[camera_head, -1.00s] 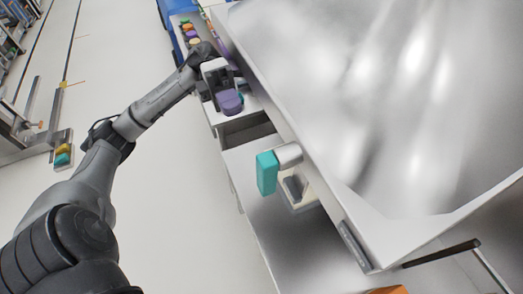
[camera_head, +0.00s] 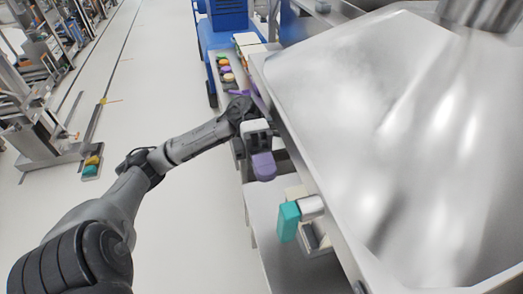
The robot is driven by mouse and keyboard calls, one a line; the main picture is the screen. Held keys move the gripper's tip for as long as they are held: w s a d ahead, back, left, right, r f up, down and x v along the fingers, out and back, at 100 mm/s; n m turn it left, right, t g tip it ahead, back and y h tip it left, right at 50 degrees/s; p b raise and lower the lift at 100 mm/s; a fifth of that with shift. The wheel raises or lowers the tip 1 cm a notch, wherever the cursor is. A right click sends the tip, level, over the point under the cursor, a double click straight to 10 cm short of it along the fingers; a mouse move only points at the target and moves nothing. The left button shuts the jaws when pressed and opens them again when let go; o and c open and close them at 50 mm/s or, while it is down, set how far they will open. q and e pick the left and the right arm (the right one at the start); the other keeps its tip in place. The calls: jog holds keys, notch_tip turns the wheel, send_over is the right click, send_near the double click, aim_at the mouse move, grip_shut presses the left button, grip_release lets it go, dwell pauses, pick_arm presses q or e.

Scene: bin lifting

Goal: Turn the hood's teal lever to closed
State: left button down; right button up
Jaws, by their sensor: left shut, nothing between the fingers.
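The teal lever (camera_head: 288,221) sits on a round metal stub on the hood's left side, lower middle of the head view. Its block hangs downward from the stub, beside the large metal hood (camera_head: 345,95). My left gripper (camera_head: 257,140) is farther up along the same side, by a purple lever (camera_head: 263,166), and apart from the teal lever. It is shut and holds nothing; its fingertips are hard to make out against the purple lever. My right gripper is out of view.
A grey shelf (camera_head: 265,215) lies below the hood side. Several coloured knobs (camera_head: 226,72) line a panel farther back, near a blue machine (camera_head: 228,18). Open pale floor (camera_head: 165,75) lies to the left. Another stand with a yellow and teal piece (camera_head: 91,166) is at far left.

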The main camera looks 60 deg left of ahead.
aim_at(297, 220)
pick_arm(q)
jog(key=p+x, duration=0.2)
jog(key=x, duration=0.6)
jog(key=shift+p, duration=0.4)
jog(key=shift+d, duration=0.1)
